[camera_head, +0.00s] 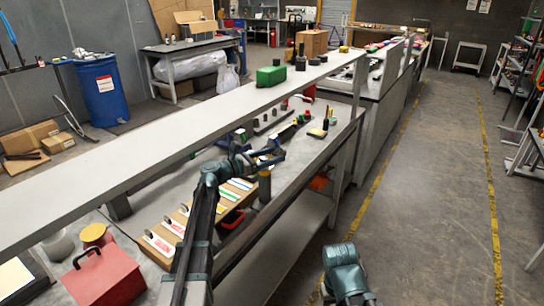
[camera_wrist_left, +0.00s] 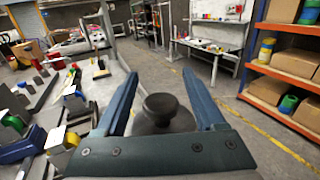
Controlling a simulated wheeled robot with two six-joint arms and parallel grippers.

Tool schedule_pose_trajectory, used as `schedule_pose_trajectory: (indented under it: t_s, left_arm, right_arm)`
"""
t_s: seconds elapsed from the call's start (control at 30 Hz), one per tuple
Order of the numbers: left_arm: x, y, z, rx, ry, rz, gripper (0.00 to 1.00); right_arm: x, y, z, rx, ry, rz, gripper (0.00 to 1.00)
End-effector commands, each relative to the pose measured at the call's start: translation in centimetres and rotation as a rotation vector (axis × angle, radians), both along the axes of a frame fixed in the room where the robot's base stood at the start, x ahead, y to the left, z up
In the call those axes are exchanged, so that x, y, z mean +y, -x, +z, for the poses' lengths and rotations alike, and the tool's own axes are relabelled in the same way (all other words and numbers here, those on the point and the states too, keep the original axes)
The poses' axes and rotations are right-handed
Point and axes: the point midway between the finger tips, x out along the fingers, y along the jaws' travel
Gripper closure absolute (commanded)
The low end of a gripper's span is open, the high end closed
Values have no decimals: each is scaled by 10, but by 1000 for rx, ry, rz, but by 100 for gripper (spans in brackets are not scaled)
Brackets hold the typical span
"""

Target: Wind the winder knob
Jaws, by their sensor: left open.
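The winder knob (camera_wrist_left: 160,106) is dark and round with a wider body below it. In the left wrist view it sits between the two blue fingers of my left gripper (camera_wrist_left: 161,80), with a gap visible on each side. In the head view my left gripper (camera_head: 271,153) is open above a dark upright cylinder (camera_head: 265,187) at the bench's front edge, which seems to be the winder. The knob itself is hidden or too small to tell there. Part of my right arm shows at the bottom, but its gripper does not.
A long grey shelf (camera_head: 185,117) runs over the back of the bench. A board with coloured labels (camera_head: 185,222) lies left of the cylinder, and a red box (camera_head: 103,278) stands at the near left. Small bottles (camera_head: 329,118) stand to the right. The aisle (camera_head: 430,180) is clear.

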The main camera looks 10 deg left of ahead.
Motion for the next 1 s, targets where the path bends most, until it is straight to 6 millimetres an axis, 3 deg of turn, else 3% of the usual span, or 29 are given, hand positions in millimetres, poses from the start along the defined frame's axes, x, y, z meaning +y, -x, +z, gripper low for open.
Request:
schedule_pose_trajectory:
  t_s: [0.27,0.7,1.0]
  left_arm:
    - [-1,-1,0,0,0,0,29]
    - [-1,-1,0,0,0,0,100]
    - [-1,0,0,0,0,27,100]
  right_arm:
    - [0,0,0,0,0,0,50]
    - [0,0,0,0,0,0,50]
    - [0,0,0,0,0,0,50]
